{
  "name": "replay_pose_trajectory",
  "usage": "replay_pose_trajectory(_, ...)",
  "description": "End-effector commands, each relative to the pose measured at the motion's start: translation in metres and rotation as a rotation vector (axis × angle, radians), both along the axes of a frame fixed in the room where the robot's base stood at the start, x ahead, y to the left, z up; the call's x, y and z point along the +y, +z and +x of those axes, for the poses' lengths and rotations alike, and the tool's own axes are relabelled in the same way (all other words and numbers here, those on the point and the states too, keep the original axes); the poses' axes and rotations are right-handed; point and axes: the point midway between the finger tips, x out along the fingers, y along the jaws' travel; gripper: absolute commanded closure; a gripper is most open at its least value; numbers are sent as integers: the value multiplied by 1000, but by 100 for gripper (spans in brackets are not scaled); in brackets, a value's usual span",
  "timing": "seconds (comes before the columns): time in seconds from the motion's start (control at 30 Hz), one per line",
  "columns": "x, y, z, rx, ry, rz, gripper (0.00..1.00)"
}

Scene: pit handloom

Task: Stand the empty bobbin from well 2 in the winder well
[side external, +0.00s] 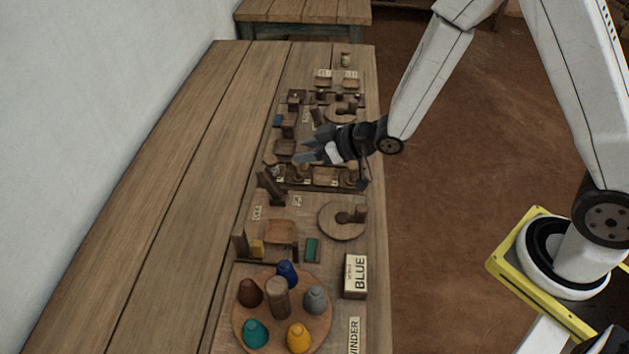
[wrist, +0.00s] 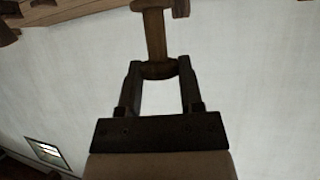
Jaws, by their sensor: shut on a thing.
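My gripper (wrist: 158,85) is shut on a wooden bobbin (wrist: 155,35) in the wrist view. In the side view my gripper (side external: 309,157) is held roughly level above the wooden rack of wells (side external: 325,182). The bobbin is too small there to tell apart from the rack's pieces. Small number labels on the rack cannot be read. A card marked WINDER (side external: 354,337) lies at the near edge; I cannot make out the winder well.
A round board (side external: 268,338) holds several coloured cones near the front. A box marked BLUE (side external: 355,276) stands to its right. A round wooden disc (side external: 335,232) and small trays (side external: 281,232) lie between it and the rack. The table's left side (side external: 150,200) is clear.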

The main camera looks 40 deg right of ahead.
Motion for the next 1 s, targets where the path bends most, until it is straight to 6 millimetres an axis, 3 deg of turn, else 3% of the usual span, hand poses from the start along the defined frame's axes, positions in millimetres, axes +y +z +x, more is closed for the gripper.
replay_pose_trajectory(0.2, 59, -2, -22, 0, 133, 1, 100)
replay_pose_trajectory(0.4, 93, -4, -40, 1, 213, -1, 100)
replay_pose_trajectory(0.77, 105, -6, -47, 1, 242, -1, 100)
replay_pose_trajectory(1.0, 105, -21, -47, 4, 241, -1, 100)
